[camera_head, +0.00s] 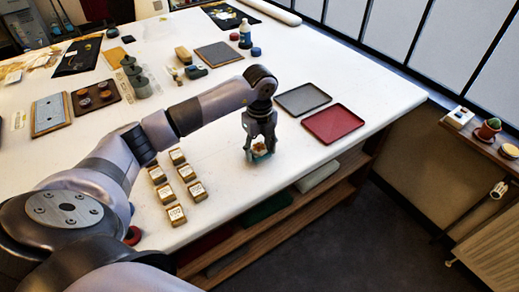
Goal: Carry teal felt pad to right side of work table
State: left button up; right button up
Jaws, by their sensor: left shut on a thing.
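My left gripper (259,150) points down over the right part of the white work table (225,217), near its front edge. My right gripper is not in view.
A grey tray (303,98) and a red tray (333,123) lie right of my gripper. Several small labelled blocks (176,215) stand to its left. Bare table lies between gripper and blocks. The table's right edge is beyond the red tray.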

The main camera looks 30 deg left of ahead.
pick_arm(q)
jog(key=shift+f, duration=0.9)
jog(key=o, duration=1.2)
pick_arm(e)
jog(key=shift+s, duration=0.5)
pick_arm(q)
jog(key=shift+r, duration=0.1)
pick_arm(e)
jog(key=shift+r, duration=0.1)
